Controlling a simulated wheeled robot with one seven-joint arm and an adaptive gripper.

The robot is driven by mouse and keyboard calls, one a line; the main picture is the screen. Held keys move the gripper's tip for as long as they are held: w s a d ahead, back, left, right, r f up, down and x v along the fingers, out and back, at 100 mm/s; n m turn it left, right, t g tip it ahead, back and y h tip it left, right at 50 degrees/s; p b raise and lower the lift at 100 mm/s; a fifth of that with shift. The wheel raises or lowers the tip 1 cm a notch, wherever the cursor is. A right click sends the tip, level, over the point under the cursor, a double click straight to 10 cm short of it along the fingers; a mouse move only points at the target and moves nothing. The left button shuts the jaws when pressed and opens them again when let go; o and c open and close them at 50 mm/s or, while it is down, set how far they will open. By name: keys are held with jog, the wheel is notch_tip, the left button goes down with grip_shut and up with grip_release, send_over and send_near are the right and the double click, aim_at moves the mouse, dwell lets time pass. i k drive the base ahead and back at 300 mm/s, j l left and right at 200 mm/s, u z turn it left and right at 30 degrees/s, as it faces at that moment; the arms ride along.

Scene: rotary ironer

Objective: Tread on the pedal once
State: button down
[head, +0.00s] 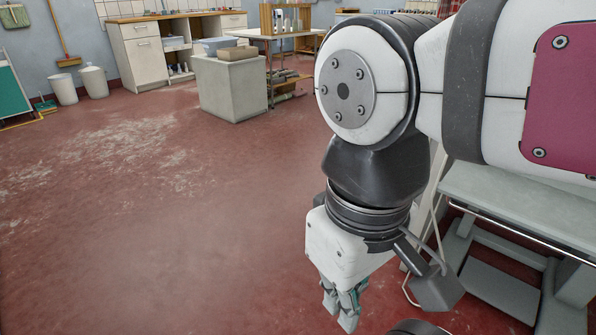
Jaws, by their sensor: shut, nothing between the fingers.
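A wide flat grey plate (502,291), which looks like the pedal, lies low between the legs of the ironer (535,213) at the lower right. I cannot tell whether it is pressed down. My gripper (345,312) points down at the bottom middle, left of the plate and apart from it. Its fingers are shut and empty. My arm hides part of the ironer, and its upper part is out of view.
Red floor on the left and in the middle is clear. A grey block (231,88) with a box on top, a worktable (275,35) and a cabinet (141,55) stand at the back. White bins (93,84) are at the far left.

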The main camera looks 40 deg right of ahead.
aim_at(517, 299)
jog(key=i, duration=2.4)
jog(key=z, duration=2.75)
jog(key=i+j+z, duration=0.15)
jog(key=j+z, duration=0.1)
jog(key=j, duration=0.15)
jog(key=i+j+z, duration=0.1)
jog(key=j, duration=0.55)
jog(key=k+l+u, duration=0.1)
jog(key=l, duration=0.25)
jog(key=l+u, duration=0.1)
jog(key=l, duration=0.2)
jog(key=k+l+u, duration=0.1)
jog(key=l, duration=0.2)
jog(key=k, duration=0.05)
